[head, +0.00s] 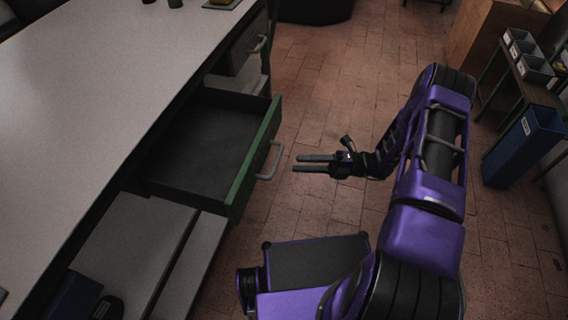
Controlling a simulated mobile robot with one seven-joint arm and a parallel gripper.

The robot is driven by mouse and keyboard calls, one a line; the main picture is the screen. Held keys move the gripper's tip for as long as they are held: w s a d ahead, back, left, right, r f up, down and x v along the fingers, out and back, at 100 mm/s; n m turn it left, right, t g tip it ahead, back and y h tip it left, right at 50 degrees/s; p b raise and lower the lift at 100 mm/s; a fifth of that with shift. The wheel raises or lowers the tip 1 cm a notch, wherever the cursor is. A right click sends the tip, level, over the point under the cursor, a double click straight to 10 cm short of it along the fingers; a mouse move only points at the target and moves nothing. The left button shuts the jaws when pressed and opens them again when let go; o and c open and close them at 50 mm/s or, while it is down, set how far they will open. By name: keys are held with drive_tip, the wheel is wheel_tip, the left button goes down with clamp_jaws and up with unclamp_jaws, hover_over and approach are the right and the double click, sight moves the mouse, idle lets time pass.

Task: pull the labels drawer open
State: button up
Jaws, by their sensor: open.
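A drawer with a green front (256,157) stands pulled out from under the long worktop, and its dark inside looks empty. A grey bar handle (273,161) sits on its front. I cannot read any label on it, so I cannot tell whether it is the labels drawer. My gripper (297,164) is open, its two fingers pointing left toward the handle. The fingertips are a short way right of the handle, apart from it, with nothing between them.
The pale worktop (90,80) fills the left. A grey drawer with a handle (258,44) is shut beyond the green one. A lower shelf (135,245) lies below. A blue bin (525,146) and rack stand at right. The tiled floor between is clear.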

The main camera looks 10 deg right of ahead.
drive_tip(key=d+f+b, duration=0.1)
drive_tip(key=d, duration=0.8)
drive_tip(key=shift+f, duration=0.25)
